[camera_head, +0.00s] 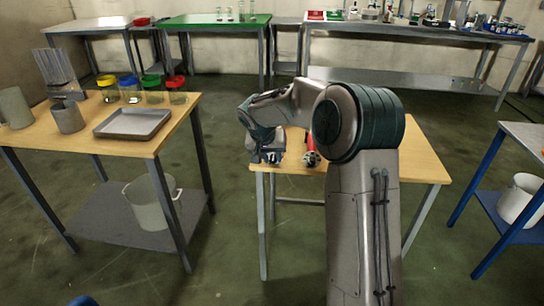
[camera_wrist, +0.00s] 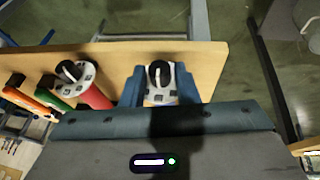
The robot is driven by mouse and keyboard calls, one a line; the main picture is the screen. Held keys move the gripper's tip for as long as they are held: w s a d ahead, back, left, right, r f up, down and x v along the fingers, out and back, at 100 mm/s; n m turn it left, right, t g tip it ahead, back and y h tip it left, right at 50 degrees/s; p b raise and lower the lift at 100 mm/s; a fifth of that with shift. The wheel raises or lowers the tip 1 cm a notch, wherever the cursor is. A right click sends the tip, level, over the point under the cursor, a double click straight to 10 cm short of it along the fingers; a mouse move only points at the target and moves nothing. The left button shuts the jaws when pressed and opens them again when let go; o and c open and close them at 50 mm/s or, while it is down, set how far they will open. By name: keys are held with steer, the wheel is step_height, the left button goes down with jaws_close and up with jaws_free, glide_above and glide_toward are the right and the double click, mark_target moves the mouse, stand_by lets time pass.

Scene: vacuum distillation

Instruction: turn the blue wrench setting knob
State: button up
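In the wrist view, a round pale dial with a black knob (camera_wrist: 159,72) lies between the two blue-grey fingers of my gripper (camera_wrist: 160,90). One finger is on each side of the knob, very close to it. I cannot tell whether they touch it. The body of this wrench is hidden under the gripper, so its colour does not show. In the head view, my gripper (camera_head: 266,152) is low at the front left edge of the middle wooden table and hides that knob.
A red wrench (camera_wrist: 97,98) with its own black knob (camera_wrist: 70,71) lies left of my gripper. A green wrench handle (camera_wrist: 57,100) and an orange one (camera_wrist: 28,95) lie farther left. The wooden table (camera_head: 425,165) is bare at right. A tray (camera_head: 133,123) is on the left table.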

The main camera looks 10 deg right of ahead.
jaws_close()
steer(key=shift+a, duration=0.1)
steer(key=shift+a+f+h+b, duration=0.1)
steer(key=shift+a+h+b, duration=0.2)
steer(key=shift+h, duration=0.5)
steer(key=shift+w+a+f+n+g+h, duration=0.1)
steer(key=shift+n+g+h, duration=0.2)
steer(key=shift+h, duration=0.75)
steer(key=shift+w+a+f+n+g+h, duration=0.1)
steer(key=shift+n+g+h, duration=0.2)
steer(key=shift+h, duration=0.8)
steer(key=shift+w+a+f+n+g+h, duration=0.1)
steer(key=shift+n+g+h, duration=0.2)
steer(key=shift+h, duration=0.75)
steer(key=shift+s, duration=0.1)
steer(key=shift+o, duration=2.4)
jaws_free()
